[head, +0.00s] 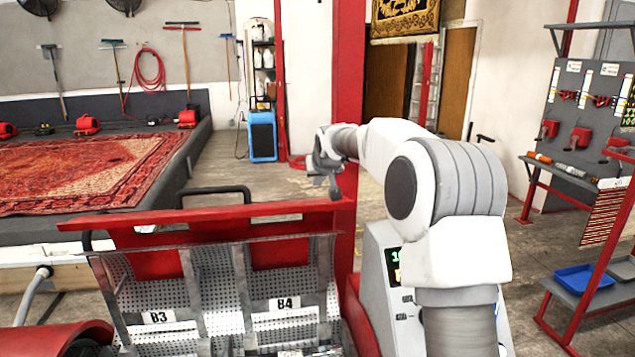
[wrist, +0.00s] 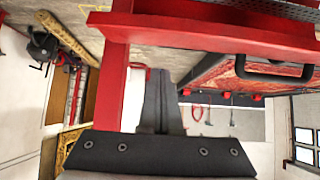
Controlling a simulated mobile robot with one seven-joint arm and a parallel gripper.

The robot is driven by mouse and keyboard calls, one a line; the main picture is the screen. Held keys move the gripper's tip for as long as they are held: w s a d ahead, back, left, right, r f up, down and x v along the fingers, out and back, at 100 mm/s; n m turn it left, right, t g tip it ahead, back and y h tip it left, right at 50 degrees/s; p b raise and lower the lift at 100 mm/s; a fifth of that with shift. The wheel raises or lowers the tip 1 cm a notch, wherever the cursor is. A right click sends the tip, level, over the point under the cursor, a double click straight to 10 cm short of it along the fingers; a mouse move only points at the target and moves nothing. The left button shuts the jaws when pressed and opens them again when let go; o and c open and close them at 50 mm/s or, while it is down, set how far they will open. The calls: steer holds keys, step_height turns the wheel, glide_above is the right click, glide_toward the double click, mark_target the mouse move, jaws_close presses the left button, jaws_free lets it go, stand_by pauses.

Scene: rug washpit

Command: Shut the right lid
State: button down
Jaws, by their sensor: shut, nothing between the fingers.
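A red-framed machine with perforated metal panels stands at the front in the head view. Its right panel, marked B4 (head: 284,304), is beside a left panel marked B3 (head: 158,317). A red beam (head: 240,211) with a black handle (head: 208,190) runs above them; the handle also shows in the wrist view (wrist: 275,72). I cannot tell clearly which part is the right lid. My gripper (head: 333,188) is shut and empty by the red post, at the right end of the beam. Its fingers also show in the wrist view (wrist: 160,85), apart from the handle.
A red post (head: 347,90) rises close beside my gripper. A grey control box (head: 385,275) stands right of the machine. Behind lie a patterned rug (head: 85,170) in the pit and a blue unit (head: 262,136). A tool rack (head: 585,120) stands at right.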

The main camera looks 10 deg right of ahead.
mark_target(317, 204)
steer(key=p+x, duration=0.2)
steer(key=x, duration=0.6)
steer(key=shift+s+f, duration=0.1)
steer(key=shift+s, duration=1.1)
steer(key=shift+s+f, duration=0.3)
steer(key=shift+s, duration=0.5)
